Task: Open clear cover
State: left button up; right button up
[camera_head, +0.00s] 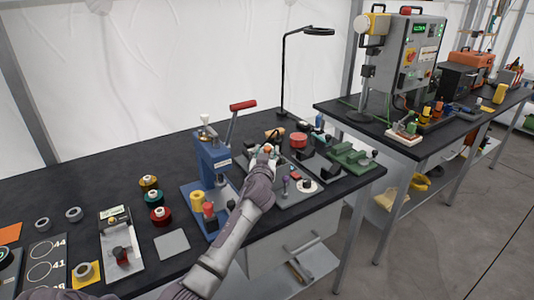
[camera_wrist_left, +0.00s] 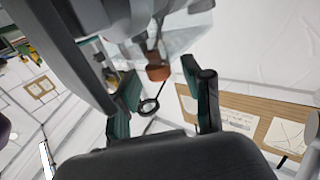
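A see-through pale panel, apparently the clear cover (camera_wrist_left: 185,42), shows at the top of the left wrist view. An orange-brown knob-like part (camera_wrist_left: 158,72) is beside it. My left gripper (camera_wrist_left: 165,100) has its two teal-padded fingers apart, with the knob just beyond the gap between them; I cannot tell if they touch. In the head view my left gripper (camera_head: 267,153) is over the bench beside the blue press, and its hand hides much of the device below. The cover's outline is not clear there. My right gripper is not in view.
A blue lever press (camera_head: 212,165) stands close left of my gripper. A black lamp (camera_head: 284,75) rises behind. A green fixture (camera_head: 350,157) is to the right. Several spools (camera_head: 155,197) and a grey square plate (camera_head: 172,244) are left on the black bench (camera_head: 100,165).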

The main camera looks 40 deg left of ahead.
pick_arm(q)
jog(key=v, duration=1.2)
jog(key=shift+r, duration=0.15)
